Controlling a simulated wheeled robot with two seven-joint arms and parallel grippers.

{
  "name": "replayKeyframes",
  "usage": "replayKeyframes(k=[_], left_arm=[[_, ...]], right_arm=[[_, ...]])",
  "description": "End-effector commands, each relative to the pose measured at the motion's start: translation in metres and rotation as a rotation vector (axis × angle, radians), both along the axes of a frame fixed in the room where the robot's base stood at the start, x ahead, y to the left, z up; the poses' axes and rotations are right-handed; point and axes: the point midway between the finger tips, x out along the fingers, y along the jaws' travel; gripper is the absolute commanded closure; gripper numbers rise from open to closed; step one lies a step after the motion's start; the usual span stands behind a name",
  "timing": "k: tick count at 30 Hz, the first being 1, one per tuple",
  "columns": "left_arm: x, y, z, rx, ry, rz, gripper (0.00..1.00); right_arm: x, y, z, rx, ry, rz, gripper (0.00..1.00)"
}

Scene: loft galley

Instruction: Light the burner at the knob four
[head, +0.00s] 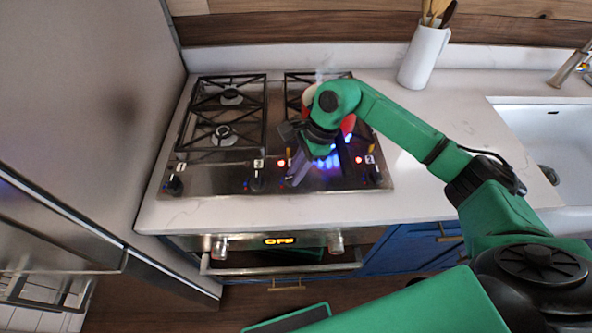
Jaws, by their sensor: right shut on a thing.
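The steel cooktop (215,178) has a row of dark knobs along its front edge. A left knob (173,186), a middle knob (256,184) and a right knob (375,176) show, with small labels too blurred to read surely. My right gripper (294,177) reaches down at the front edge between the middle and right knobs. It is shut on a knob that its fingers hide. Blue flames (328,161) show at the front right burner, beside and partly behind the gripper. The left burners (223,131) show no flame. My left gripper is out of view.
A red pot (348,126) stands on the right burners, mostly behind my right arm, with faint steam above. A white utensil crock (423,56) stands at the back. A sink (552,140) is at right. An oven display (279,241) reads OFF.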

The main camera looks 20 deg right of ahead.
Motion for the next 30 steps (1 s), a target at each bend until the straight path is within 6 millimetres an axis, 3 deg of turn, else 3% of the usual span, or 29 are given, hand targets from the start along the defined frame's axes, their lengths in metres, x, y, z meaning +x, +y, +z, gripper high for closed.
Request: replayKeyframes(k=[11,30], left_arm=[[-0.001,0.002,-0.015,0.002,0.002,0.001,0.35],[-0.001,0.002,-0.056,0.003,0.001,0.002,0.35]], right_arm=[[-0.001,0.0,-0.002,0.001,-0.004,-0.134,1.0],[-0.003,0.002,0.0,0.005,-0.008,-0.655,1.0]])
